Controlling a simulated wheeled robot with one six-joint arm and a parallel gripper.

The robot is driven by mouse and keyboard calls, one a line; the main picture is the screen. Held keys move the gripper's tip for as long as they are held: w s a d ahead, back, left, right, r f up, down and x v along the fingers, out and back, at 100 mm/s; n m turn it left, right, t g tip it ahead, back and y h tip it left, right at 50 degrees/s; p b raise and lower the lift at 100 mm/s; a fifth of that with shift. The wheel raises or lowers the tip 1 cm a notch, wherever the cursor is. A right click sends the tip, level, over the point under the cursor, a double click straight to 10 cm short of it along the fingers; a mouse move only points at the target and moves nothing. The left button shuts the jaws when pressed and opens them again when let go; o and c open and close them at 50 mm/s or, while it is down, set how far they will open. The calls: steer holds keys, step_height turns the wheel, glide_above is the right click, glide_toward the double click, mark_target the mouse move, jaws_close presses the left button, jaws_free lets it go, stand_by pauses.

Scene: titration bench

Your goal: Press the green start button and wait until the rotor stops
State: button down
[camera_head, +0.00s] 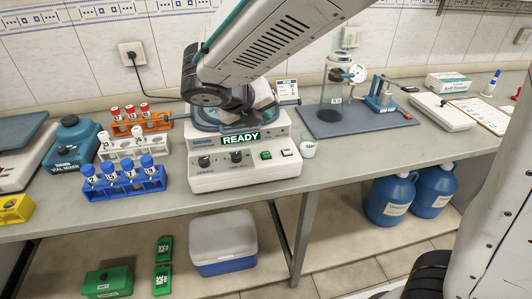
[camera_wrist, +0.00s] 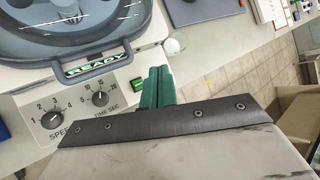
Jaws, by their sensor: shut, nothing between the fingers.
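The centrifuge (camera_head: 235,180) is a white box on the bench, with a lit READY display (camera_head: 241,139), two dark knobs and a small green button (camera_head: 265,155) on its front. In the wrist view the button (camera_wrist: 137,84) shows just left of my gripper (camera_wrist: 158,70). The gripper's green fingers are together and empty, over the front panel; I cannot tell whether they touch it. The round lid (camera_wrist: 118,52) looks closed, with a clear window. My arm hides much of it in the head view, and the rotor cannot be made out clearly.
Further right, a blue-grey mat (camera_head: 350,121) holds a glass vessel (camera_head: 333,95).

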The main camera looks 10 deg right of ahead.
mark_target(264, 156)
steer(key=shift+f, duration=4.15)
steer(key=shift+f, duration=0.4)
